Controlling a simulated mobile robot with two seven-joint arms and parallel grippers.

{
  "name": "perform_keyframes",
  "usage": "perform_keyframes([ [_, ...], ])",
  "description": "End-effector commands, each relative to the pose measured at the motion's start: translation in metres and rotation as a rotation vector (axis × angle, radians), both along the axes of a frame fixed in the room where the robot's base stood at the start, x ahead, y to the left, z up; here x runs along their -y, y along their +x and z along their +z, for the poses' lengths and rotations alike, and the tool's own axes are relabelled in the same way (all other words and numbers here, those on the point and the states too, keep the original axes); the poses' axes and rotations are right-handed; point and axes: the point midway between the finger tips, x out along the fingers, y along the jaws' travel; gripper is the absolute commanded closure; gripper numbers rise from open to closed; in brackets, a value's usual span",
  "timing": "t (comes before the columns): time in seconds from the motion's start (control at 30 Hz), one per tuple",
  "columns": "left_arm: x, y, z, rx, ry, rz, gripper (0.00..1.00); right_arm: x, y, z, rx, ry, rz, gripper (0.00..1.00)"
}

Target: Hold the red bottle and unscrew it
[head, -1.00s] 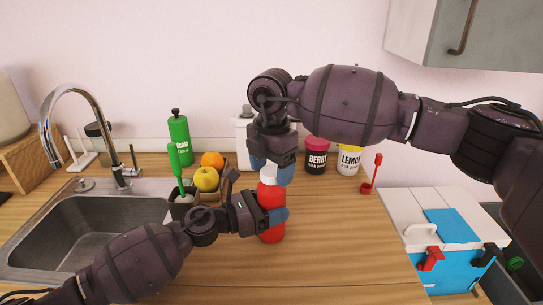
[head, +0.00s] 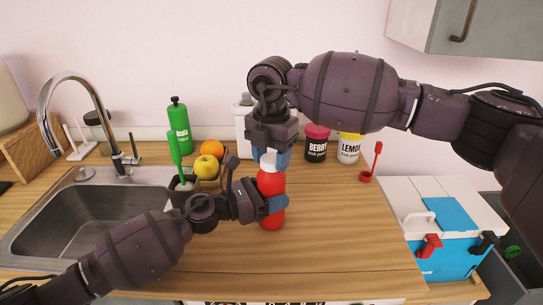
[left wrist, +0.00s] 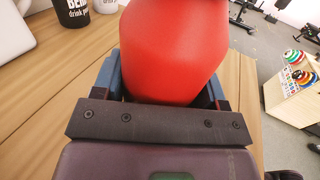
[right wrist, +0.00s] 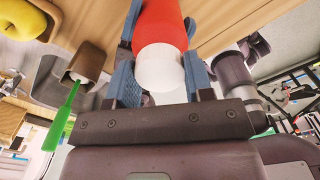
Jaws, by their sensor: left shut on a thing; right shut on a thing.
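The red bottle (head: 271,184) stands upright on the wooden counter in the head view, with a white cap (head: 268,160) on top. My left gripper (head: 275,204) is shut around the red body from the left side. The red body also fills the middle of the left wrist view (left wrist: 175,50), between the blue fingers. My right gripper (head: 271,156) comes down from above and is shut on the white cap. In the right wrist view the white cap (right wrist: 160,68) sits between the blue fingers, with the red body beyond it.
A green bottle (head: 179,127), an orange (head: 212,147) and a yellow apple (head: 206,166) stand to the left, near the sink (head: 75,222). A berry jar (head: 316,144) and a lemon jar (head: 349,148) stand behind right. The front right counter (head: 345,240) is clear.

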Motion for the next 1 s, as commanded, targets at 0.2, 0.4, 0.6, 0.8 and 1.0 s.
perform_keyframes([
  [0.2,-0.0001,0.0002,0.0002,0.001,0.0,0.001,1.0,-0.0002,0.0001,0.0008,0.001,-0.001,0.317,0.81],
  [0.4,-0.0001,0.0003,0.0002,0.001,0.0,0.001,1.0,-0.0004,0.0,0.001,0.001,-0.001,0.608,0.81],
  [0.6,-0.0001,0.0002,0.0002,0.001,0.0,0.0,1.0,-0.0007,-0.0002,0.0009,0.0,0.0,0.899,0.81],
  [0.8,0.0,0.0002,0.0003,0.001,0.0,0.0,1.0,-0.0008,-0.0002,0.0011,0.0,-0.001,1.189,0.81],
  [1.0,0.0,0.0002,0.0003,0.001,0.0,0.0,1.0,-0.0009,-0.0003,0.0015,0.0,-0.001,1.479,0.81],
])
